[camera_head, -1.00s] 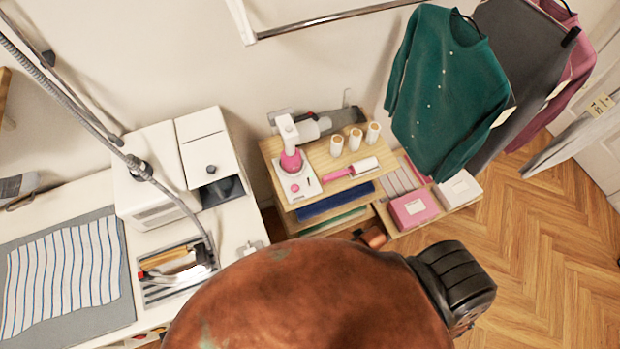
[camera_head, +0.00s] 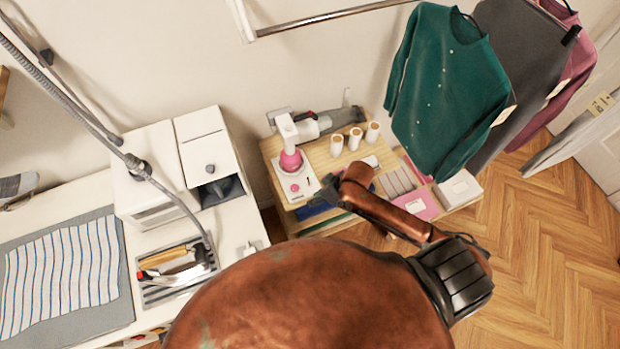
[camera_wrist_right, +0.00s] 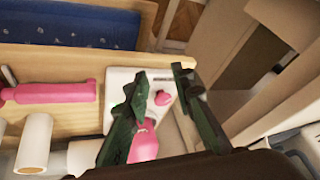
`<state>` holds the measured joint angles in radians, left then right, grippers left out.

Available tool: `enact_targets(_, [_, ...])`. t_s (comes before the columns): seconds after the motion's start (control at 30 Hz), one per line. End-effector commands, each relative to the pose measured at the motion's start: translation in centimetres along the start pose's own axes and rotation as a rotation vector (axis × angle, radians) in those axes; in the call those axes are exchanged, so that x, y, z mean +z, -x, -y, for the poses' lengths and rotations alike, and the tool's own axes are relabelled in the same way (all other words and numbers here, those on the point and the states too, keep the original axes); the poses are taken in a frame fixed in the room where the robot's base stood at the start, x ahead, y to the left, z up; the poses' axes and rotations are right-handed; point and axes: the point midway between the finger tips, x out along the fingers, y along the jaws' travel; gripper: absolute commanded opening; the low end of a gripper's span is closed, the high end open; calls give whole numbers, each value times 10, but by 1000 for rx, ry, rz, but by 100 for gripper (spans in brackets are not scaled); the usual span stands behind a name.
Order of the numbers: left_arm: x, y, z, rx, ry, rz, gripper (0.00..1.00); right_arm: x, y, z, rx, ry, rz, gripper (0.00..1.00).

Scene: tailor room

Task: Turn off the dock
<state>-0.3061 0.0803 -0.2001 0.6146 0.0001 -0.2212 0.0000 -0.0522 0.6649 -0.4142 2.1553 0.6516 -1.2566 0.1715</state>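The dock (camera_head: 297,186) is a white base with a pink round part and a white upright piece at its back, on the left part of the wooden shelf unit. In the right wrist view, the dock (camera_wrist_right: 120,88) shows with a pink knob (camera_wrist_right: 164,98) on its face and a pink rounded part (camera_wrist_right: 144,142). My right gripper (camera_head: 324,194) is just right of the dock's front. In the wrist view, its two dark fingers (camera_wrist_right: 160,72) are spread on either side of the pink knob, with nothing between them held. My left gripper is not in view.
Several white spools (camera_head: 355,138) stand behind and right of the dock. A pink-handled roller (camera_wrist_right: 55,92) lies beside it. Hanging clothes (camera_head: 450,90) are at right. The wooden floor at right is clear.

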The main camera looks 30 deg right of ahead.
Motion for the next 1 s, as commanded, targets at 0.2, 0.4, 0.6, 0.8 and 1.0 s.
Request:
enact_targets(0.2, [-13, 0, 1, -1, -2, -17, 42, -40, 12, -38, -44, 20, 45, 23])
enact_targets(0.4, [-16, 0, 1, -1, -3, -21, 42, -58, 29, -67, -54, -26, 69, 23])
enact_targets(0.6, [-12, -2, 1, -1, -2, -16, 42, -62, 22, -72, -59, -45, 73, 23])
enact_targets(0.8, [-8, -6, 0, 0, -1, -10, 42, -59, -10, -70, -61, -44, 72, 23])
enact_targets(1.0, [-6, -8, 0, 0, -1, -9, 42, -57, -36, -68, -60, -44, 72, 23])
